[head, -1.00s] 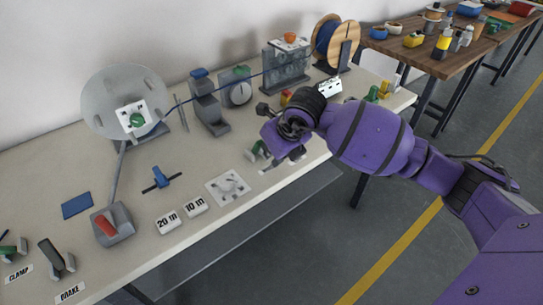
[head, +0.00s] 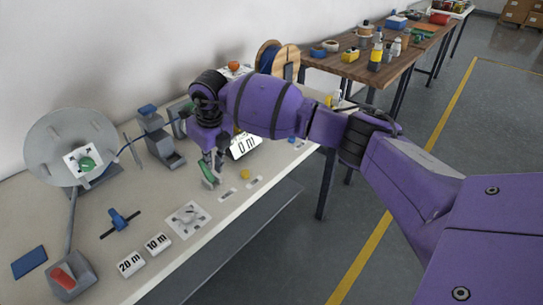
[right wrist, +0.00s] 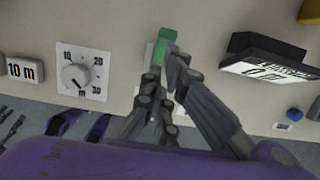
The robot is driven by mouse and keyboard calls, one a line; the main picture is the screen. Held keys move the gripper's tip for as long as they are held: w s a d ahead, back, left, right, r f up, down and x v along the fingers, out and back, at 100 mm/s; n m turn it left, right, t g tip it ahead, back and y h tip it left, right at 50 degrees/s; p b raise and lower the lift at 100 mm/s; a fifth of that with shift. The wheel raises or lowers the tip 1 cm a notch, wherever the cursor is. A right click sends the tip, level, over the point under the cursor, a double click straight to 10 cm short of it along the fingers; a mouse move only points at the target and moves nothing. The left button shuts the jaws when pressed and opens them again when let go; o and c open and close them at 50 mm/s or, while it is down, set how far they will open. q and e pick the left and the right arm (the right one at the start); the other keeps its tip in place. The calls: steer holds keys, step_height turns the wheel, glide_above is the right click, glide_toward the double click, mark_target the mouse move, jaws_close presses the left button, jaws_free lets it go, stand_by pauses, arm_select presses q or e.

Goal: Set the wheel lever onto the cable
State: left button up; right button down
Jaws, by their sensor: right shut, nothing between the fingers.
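A green-handled lever (head: 207,174) stands near the bench's front edge; its label is not readable, so I cannot be sure it is the wheel lever. My right gripper (head: 218,160) points down right beside it, shut and empty. In the right wrist view, the shut fingertips (right wrist: 170,62) are at the green handle (right wrist: 162,42); I cannot tell whether they touch it. A short stretch of blue cable (head: 127,147) shows by the grey device; my arm hides the rest. The blue cable spool (head: 268,55) is at the back. My left gripper is not in view.
A "0 m" display (head: 243,147) stands just right of my gripper. A dial plate (head: 188,218), "10 m" (head: 158,243) and "20 m" (head: 131,263) blocks lie left. A yellow knob (head: 245,174) is close by. The round disc (head: 70,147) is at far left.

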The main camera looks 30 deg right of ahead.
steer(key=shift+w+a+r, duration=0.1)
steer(key=shift+w+a, duration=0.15)
steer(key=shift+w, duration=0.25)
steer(key=shift+w, duration=0.1)
stand_by(0.3)
